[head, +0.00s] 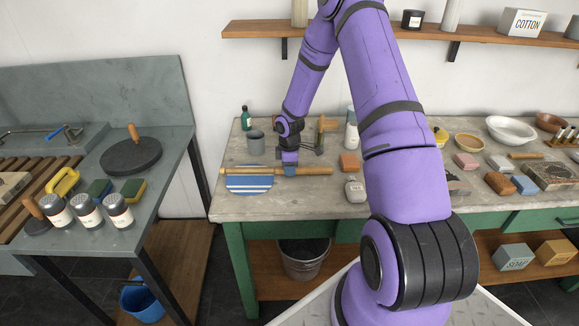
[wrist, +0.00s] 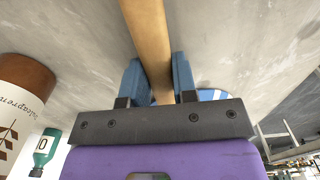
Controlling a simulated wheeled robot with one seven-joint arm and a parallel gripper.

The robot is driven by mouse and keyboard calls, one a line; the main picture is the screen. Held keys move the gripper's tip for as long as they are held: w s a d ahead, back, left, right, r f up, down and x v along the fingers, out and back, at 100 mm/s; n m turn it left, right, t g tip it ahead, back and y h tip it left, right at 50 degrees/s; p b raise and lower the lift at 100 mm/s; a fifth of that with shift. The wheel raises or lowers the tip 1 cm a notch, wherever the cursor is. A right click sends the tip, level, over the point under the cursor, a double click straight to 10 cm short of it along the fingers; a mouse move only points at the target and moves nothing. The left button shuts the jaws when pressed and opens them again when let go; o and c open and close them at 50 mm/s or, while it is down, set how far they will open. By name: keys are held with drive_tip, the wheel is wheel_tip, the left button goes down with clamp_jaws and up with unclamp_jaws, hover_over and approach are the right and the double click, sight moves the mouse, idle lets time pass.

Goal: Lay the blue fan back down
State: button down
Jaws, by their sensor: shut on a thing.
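The blue fan (head: 249,184) shows in the head view at the left of the worktable, as a blue panel with white stripes and a long wooden rod along its far edge. My gripper (head: 290,169) points down and is shut on the rod, to the right of the panel. In the wrist view the rod runs between the two blue fingers of my gripper (wrist: 158,78), and a bit of the striped panel (wrist: 208,95) shows behind the right finger. I cannot tell whether the fan touches the tabletop.
On the worktable (head: 295,207), a grey cup (head: 256,143) and green bottle (head: 246,119) stand behind the fan. An orange block (head: 349,162) and a small labelled jar (head: 355,190) are to its right. The front strip of tabletop is bare.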

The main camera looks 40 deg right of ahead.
drive_tip(key=c, duration=0.8)
unclamp_jaws()
wheel_tip(320, 180, up, 11)
drive_tip(key=shift+f, duration=0.15)
drive_tip(key=s+a+r+m+t+h, duration=0.1)
drive_tip(key=s+a+r+m, duration=0.35)
drive_tip(key=r, duration=0.75)
drive_tip(key=s+a+r+m+t+h, duration=0.1)
drive_tip(key=s+a+r, duration=0.6)
drive_tip(key=r, duration=0.6)
drive_tip(key=s+a+r+m+t, duration=0.1)
drive_tip(key=s+a+r+m, duration=0.1)
drive_tip(key=s, duration=0.5)
drive_tip(key=s+a+r+m+t+y, duration=0.1)
drive_tip(key=s+a+r, duration=0.1)
drive_tip(key=s, duration=0.5)
drive_tip(key=s+a+r+m+t+y, duration=0.1)
drive_tip(key=s+a+r+m, duration=0.1)
drive_tip(key=s+r, duration=0.2)
drive_tip(key=shift+s+m, duration=0.35)
drive_tip(key=shift+s, duration=1.3)
